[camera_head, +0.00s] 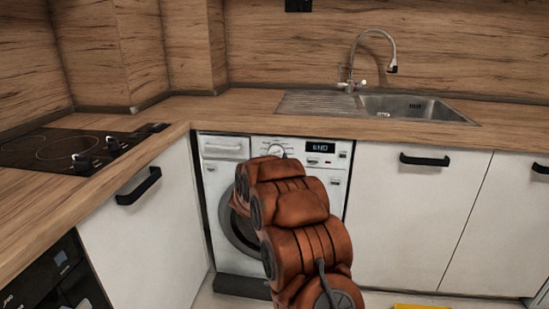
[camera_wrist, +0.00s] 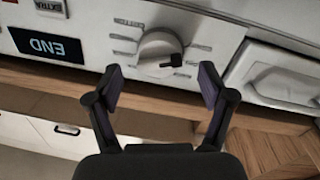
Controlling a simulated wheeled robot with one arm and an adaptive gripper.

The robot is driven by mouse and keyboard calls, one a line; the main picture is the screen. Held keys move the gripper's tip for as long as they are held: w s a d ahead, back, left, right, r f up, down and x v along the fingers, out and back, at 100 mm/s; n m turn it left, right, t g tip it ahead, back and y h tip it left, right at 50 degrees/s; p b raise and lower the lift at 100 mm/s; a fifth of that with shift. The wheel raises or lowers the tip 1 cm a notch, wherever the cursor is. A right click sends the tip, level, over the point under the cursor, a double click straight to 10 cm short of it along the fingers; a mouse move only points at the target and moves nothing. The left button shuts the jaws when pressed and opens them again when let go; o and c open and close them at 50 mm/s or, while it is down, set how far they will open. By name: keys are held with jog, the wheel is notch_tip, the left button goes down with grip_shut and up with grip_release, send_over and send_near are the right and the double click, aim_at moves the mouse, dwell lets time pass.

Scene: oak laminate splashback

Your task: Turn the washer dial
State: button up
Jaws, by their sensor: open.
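The washer (camera_head: 222,200) is a white front-loader under the counter, its door partly hidden by my orange arm. Its dial (camera_wrist: 158,52) is a round white knob with a dark pointer tab, seen in the wrist view on the white control panel. In the head view only the upper part of the dial (camera_head: 277,149) shows above my arm. A display (camera_wrist: 45,45) beside the dial reads END; it also shows in the head view (camera_head: 320,147). My gripper (camera_wrist: 160,85) is open, its two fingers spread either side of the dial and short of it. No contact shows.
A detergent drawer (camera_wrist: 280,80) sits beside the dial on the panel. The wooden counter (camera_head: 235,108) runs above the washer, with a sink (camera_head: 415,107) at right and a hob (camera_head: 60,150) at left. White cabinets with black handles (camera_head: 425,160) flank the washer.

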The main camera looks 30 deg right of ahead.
aim_at(275, 154)
jog(key=shift+x, duration=1.75)
jog(key=shift+c, duration=0.3)
jog(key=c, duration=1.1)
